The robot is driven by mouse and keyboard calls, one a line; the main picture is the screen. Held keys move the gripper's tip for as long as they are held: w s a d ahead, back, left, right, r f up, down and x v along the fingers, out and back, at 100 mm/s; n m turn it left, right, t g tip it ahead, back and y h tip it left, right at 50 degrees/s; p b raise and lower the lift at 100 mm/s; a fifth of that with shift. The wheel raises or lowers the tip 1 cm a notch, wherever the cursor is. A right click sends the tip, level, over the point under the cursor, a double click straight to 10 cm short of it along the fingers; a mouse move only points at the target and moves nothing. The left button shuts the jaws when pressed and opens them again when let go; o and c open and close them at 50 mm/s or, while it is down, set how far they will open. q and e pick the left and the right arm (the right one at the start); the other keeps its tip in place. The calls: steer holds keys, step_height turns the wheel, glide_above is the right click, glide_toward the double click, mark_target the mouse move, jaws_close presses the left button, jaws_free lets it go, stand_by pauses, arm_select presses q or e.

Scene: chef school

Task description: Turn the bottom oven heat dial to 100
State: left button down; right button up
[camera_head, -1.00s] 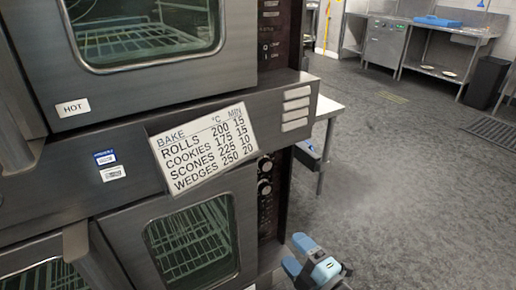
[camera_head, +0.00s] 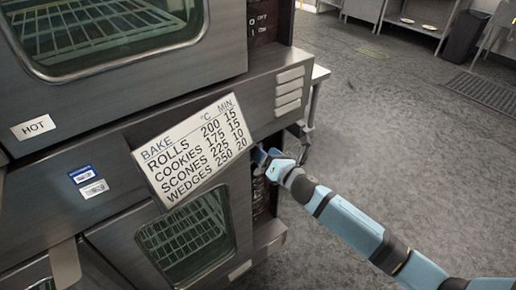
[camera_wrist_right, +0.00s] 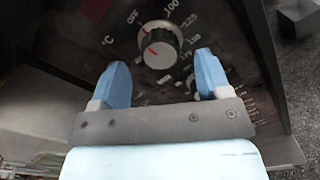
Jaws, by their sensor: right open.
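The bottom oven (camera_head: 185,238) shows in the head view below the upper oven. Its control panel (camera_head: 262,200) is a dark narrow strip at the right, partly covered by my right gripper (camera_head: 266,156). In the right wrist view the heat dial (camera_wrist_right: 160,46) is a round knob with a pale face and a red mark on its left part. Around it are printed OFF, 100, 125 and °C. My right gripper is open, its two blue fingertips on either side of and just below the dial. Contact cannot be told. My left gripper is out of view.
A baking chart (camera_head: 195,150) sticks out from the oven front, left of my right gripper. A steel table (camera_head: 310,95) stands just behind the oven. A dark bin (camera_head: 464,37) stands at the back right.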

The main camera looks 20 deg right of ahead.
steer(key=shift+x, duration=1.9)
steer(key=c, duration=0.7)
steer(key=shift+m, duration=0.3)
steer(key=m+p, duration=0.3)
steer(key=m, duration=0.2)
steer(key=shift+m, duration=0.3)
steer(key=m+p, duration=0.2)
steer(key=m, duration=0.3)
steer(key=shift+f, duration=0.1)
steer(key=shift+m+p, duration=0.3)
steer(key=shift+m, duration=0.1)
